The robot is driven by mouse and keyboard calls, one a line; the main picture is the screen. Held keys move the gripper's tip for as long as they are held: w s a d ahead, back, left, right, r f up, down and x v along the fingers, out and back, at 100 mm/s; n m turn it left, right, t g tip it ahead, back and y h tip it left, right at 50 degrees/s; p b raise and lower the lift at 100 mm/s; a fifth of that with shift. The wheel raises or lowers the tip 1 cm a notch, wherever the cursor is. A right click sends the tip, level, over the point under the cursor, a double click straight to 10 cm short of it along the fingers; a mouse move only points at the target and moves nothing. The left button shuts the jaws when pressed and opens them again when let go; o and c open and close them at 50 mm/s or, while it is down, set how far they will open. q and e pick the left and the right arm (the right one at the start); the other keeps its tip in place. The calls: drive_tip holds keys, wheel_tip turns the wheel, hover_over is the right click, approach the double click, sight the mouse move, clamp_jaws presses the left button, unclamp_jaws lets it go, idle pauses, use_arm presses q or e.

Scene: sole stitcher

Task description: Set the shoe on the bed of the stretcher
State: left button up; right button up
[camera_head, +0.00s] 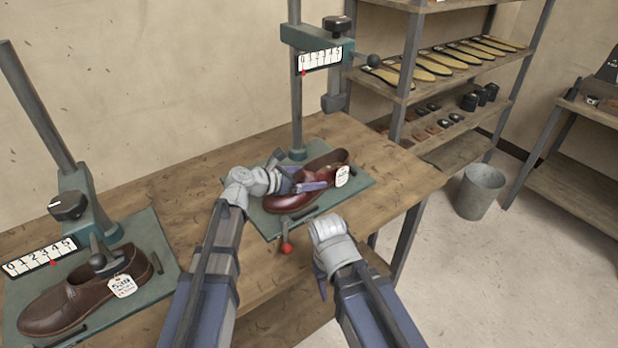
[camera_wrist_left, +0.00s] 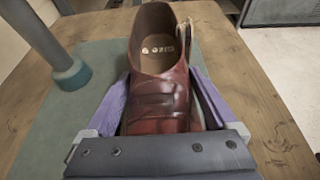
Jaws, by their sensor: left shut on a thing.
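A reddish-brown shoe (camera_head: 322,170) with a white tag (camera_head: 342,176) is over the green bed (camera_head: 355,187) of the right-hand stretcher. My left gripper (camera_head: 300,187) is shut on this shoe, with a purple finger on each side of it. The left wrist view shows the shoe (camera_wrist_left: 158,85) from its toe end, with its opening facing up and the green bed (camera_wrist_left: 95,60) below. I cannot tell whether its sole touches the bed. My right gripper (camera_head: 322,280) is in front of the bench edge; its fingers are mostly hidden.
A second stretcher at left holds a dark brown shoe (camera_head: 70,303) with a tag. The right-hand stretcher has a post (camera_head: 297,100), a scale (camera_head: 320,60) and a red-knobbed lever (camera_head: 286,248). Shelves (camera_head: 450,75) with insoles and a bin (camera_head: 480,190) stand at right.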

sight(298, 178)
idle(0.3)
use_arm(q)
drive_tip(key=o, duration=1.5)
drive_tip(key=shift+o, duration=0.2)
drive_tip(key=shift+s+a, duration=0.1)
drive_tip(key=p+v, duration=0.2)
drive_tip(key=v, duration=0.5)
drive_tip(key=shift+p, duration=0.4)
drive_tip(key=shift+s+a+r, duration=0.1)
drive_tip(key=shift+s+a, duration=0.05)
drive_tip(key=shift+a, duration=0.05)
